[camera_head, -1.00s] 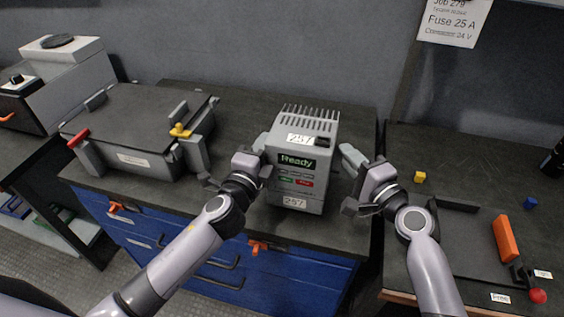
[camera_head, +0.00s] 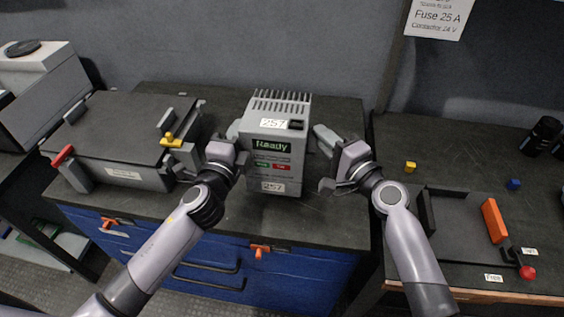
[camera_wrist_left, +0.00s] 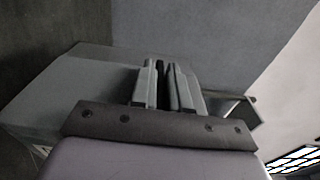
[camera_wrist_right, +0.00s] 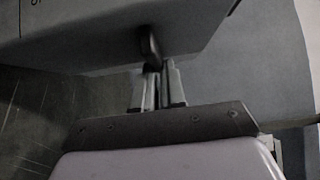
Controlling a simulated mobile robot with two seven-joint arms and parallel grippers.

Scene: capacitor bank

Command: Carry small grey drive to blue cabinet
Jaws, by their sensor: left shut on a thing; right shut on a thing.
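The small grey drive (camera_head: 270,153) has a finned top, a green "Ready" display and a "257" label, and is upright over the black top of the blue cabinet (camera_head: 225,210). Whether its base touches the top is unclear. My left gripper (camera_head: 236,134) is shut on the drive's left side; in the left wrist view its fingers (camera_wrist_left: 167,85) close on a thin dark part. My right gripper (camera_head: 321,139) is shut on its right side; in the right wrist view the fingers (camera_wrist_right: 158,88) close on a dark handle (camera_wrist_right: 149,46) of the drive.
A large grey case (camera_head: 125,130) with yellow and red latch handles stands left of the drive. The right bench (camera_head: 470,160) holds a yellow cube (camera_head: 410,167), a blue cube (camera_head: 513,184) and a tray (camera_head: 460,225) beside an orange block (camera_head: 494,221). A wall stands behind.

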